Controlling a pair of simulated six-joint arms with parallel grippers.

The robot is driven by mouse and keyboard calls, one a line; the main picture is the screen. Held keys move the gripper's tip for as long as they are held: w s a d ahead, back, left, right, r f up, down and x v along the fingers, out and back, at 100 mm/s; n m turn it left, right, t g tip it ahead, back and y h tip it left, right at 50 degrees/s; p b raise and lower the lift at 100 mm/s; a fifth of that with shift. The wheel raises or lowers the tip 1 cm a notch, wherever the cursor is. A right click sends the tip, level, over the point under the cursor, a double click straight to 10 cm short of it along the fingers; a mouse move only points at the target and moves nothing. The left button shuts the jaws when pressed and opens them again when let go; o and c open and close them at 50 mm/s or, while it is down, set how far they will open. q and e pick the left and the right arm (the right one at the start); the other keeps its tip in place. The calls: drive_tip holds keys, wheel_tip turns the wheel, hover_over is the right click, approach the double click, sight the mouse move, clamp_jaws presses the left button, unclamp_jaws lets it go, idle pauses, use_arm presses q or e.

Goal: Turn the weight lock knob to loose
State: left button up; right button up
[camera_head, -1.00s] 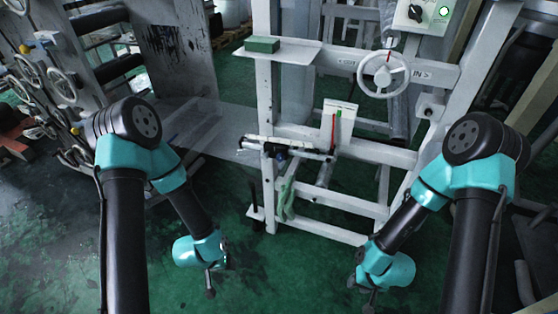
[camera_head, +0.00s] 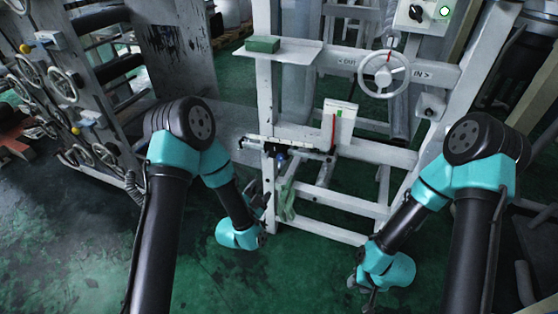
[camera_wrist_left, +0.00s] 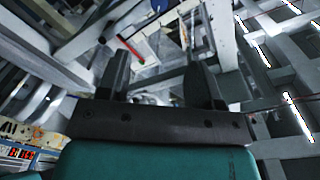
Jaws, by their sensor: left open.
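A beam (camera_head: 300,148) with a pale scale runs across the white frame in the head view. A small blue knob-like part (camera_head: 281,160) hangs under a dark block on it. It may be the weight lock knob; its setting is too small to read. My right gripper (camera_head: 367,294) is low at the frame's right, small and dark.
A handwheel (camera_head: 384,75) and a switch box (camera_head: 422,14) are at the upper right. A green block (camera_head: 262,44) lies on a shelf (camera_head: 290,55). A card with a red mark (camera_head: 339,122) stands behind the beam. Green floor (camera_head: 300,275) is clear below.

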sight(279, 159)
use_arm(q)
drive_tip(key=shift+w, duration=0.1)
drive_tip(key=x, duration=1.7)
drive_tip(key=shift+w+d, duration=0.1)
drive_tip(key=c, duration=0.9)
